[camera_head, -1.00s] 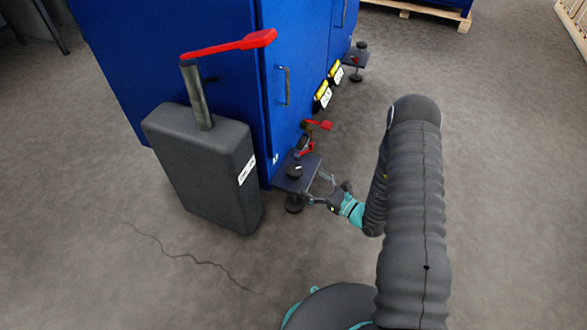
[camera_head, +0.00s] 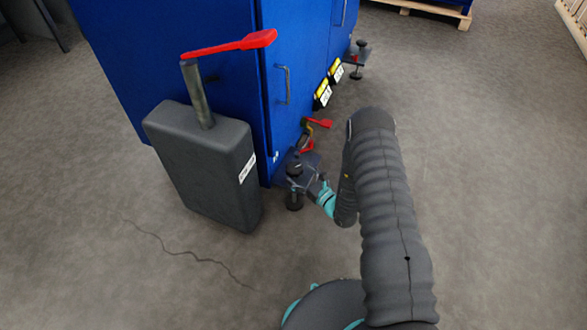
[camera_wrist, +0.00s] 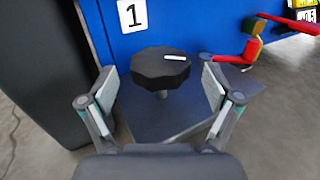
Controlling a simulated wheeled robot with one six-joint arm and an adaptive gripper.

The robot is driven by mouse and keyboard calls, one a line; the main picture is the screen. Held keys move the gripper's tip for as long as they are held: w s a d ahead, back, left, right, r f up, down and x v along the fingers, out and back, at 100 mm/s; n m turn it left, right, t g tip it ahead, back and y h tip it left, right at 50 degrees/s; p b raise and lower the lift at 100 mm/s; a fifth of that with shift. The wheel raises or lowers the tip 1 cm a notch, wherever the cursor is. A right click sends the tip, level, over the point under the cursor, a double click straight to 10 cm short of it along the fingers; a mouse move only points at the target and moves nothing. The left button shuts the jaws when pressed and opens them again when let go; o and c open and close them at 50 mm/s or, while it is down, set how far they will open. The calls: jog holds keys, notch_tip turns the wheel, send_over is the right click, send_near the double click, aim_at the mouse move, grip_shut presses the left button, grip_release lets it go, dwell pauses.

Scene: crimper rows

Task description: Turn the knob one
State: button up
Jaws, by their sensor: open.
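The knob (camera_wrist: 160,66) is black with a scalloped rim and a white pointer mark on top, which points to the right in the wrist view. It stands on a dark plate (camera_wrist: 180,118) below a white label "1" (camera_wrist: 132,14). In the head view the knob (camera_head: 294,166) is small and sits at the foot of the blue cabinet. My gripper (camera_wrist: 162,85) is open, with one finger on each side of the knob. I cannot tell whether either finger touches it. In the head view my gripper (camera_head: 311,186) is right beside the plate, partly hidden.
A red-handled lever (camera_wrist: 250,45) stands right of the knob, near the right finger. A dark grey box (camera_head: 205,165) with a red lever (camera_head: 230,47) stands left. The blue cabinet (camera_head: 180,70) rises behind. Open floor lies to the right.

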aim_at(289, 164)
jog(key=shift+x, duration=1.65)
jog(key=c, duration=1.1)
